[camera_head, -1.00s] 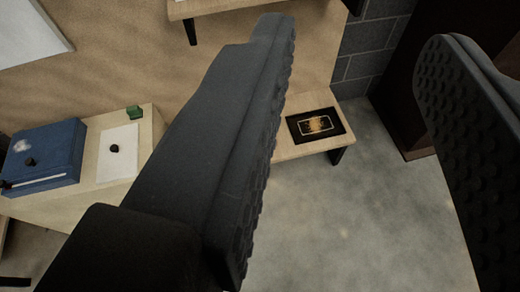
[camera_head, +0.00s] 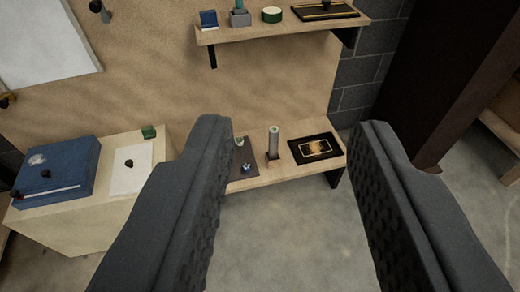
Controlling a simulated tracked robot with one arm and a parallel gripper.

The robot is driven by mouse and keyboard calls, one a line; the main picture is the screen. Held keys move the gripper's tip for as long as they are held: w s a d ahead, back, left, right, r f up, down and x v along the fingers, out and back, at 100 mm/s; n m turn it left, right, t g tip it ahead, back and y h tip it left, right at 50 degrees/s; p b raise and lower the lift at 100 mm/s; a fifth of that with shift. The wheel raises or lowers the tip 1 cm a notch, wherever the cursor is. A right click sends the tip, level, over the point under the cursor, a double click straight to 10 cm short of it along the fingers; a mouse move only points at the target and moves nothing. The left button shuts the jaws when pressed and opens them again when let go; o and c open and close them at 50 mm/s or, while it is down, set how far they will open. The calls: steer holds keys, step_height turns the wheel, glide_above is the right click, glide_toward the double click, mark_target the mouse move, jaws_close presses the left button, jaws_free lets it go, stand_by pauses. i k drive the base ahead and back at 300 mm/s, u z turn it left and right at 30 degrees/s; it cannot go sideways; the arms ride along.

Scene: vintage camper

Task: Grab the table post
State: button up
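My gripper (camera_head: 290,140) is open and empty, its two dark, knobbed fingers pointing forward into the scene. A small upright grey-green cylinder (camera_head: 273,141) on a wooden foot stands on the low shelf (camera_head: 272,177). It shows in the gap between the fingertips and looks beyond them, apart from both. A broad dark brown upright post (camera_head: 425,75) stands at the right, behind the right finger, which hides part of it. I cannot tell for sure which of these is the table post.
A black framed picture (camera_head: 317,149) lies right of the cylinder. A higher shelf (camera_head: 280,30) holds several small items. At left, a pale cabinet (camera_head: 80,225) bears a blue box (camera_head: 58,165) and a white sheet (camera_head: 131,168). Grey floor is clear in front.

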mark_target(274, 131)
steer(key=u, duration=0.05)
steer(key=i, duration=1)
steer(key=z, duration=0.05)
